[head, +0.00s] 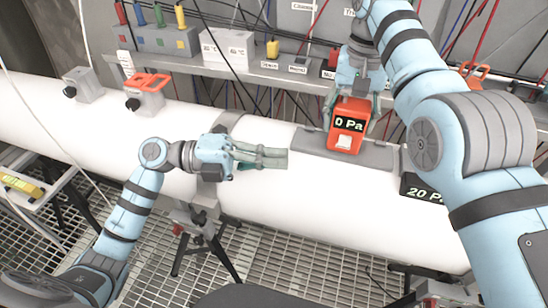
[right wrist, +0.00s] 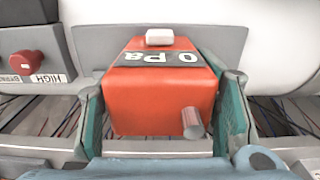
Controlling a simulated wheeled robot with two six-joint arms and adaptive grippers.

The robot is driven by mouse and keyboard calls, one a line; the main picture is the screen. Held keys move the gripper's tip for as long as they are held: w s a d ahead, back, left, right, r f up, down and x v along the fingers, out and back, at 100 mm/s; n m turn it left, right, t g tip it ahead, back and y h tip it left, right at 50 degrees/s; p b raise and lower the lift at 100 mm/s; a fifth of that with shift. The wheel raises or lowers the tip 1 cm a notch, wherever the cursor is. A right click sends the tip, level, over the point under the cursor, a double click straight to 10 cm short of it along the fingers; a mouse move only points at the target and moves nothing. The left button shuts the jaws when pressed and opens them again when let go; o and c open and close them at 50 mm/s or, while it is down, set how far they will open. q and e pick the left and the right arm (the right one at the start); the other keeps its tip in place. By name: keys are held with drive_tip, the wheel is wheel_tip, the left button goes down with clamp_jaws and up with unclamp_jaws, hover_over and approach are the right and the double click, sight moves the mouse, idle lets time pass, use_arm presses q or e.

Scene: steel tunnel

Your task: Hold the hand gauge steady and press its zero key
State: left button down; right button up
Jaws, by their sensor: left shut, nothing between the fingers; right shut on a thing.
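The hand gauge (head: 333,125) is an orange box whose display reads 0 Pa, with a white key (head: 343,142) below the display. My right gripper (head: 353,106) is shut on the gauge and holds it above the white pipe. In the right wrist view the gauge (right wrist: 155,90) sits between the two green fingers, and its white key (right wrist: 160,37) is at the far edge. My left gripper (head: 286,158) is shut and empty, left of the gauge and apart from it, its fingertips pointing right.
The white pipe (head: 270,205) crosses the scene, with a grey bracket (head: 380,158) behind the gauge. A dark display (head: 415,188) reading 20 Pa is at right, partly behind my right arm. A valve with an orange handle (head: 150,82) stands at left. Cables hang behind the shelf.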

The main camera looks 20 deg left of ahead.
drive_tip(key=o, duration=1)
drive_tip(key=shift+c, duration=0.2)
drive_tip(key=o, duration=0.4)
drive_tip(key=shift+w, duration=0.15)
